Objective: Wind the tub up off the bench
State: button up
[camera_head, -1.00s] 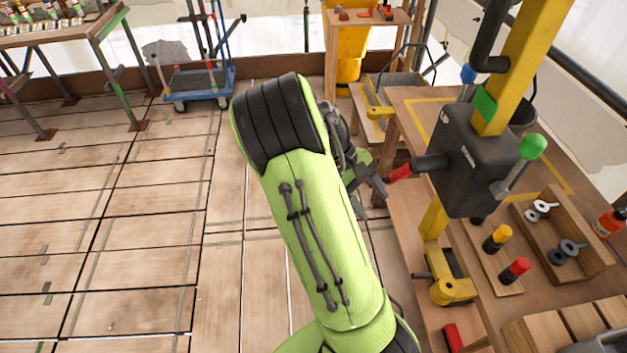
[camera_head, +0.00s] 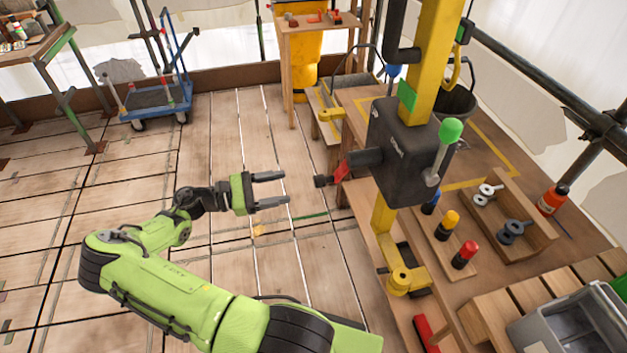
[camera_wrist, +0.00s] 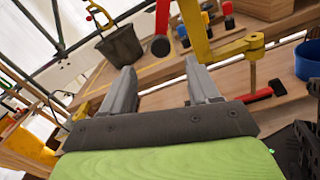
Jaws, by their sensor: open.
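The tub (camera_head: 457,104) is a dark bucket behind the yellow post, partly hidden by it. A yellow hook (camera_head: 458,72) is above it. In the wrist view the tub (camera_wrist: 122,47) is at upper left, over the bench's taped area; contact with the bench is unclear. A black winch box (camera_head: 402,150) on the post carries a green-knobbed lever (camera_head: 444,150). On its left is a crank with a red arm (camera_head: 341,172) and dark grip (camera_head: 322,181); the grip (camera_wrist: 160,46) shows beyond my fingertips. My gripper (camera_head: 287,187) is open and empty, left of the grip, apart from it.
A blue trolley (camera_head: 155,100) stands far left. The floor between is clear.

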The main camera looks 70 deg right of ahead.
aim_at(314, 181)
jog(key=x, duration=1)
jog(key=shift+s+d+b, duration=0.1)
jog(key=shift+s+b, duration=0.15)
jog(key=shift+b, duration=0.15)
grip_shut()
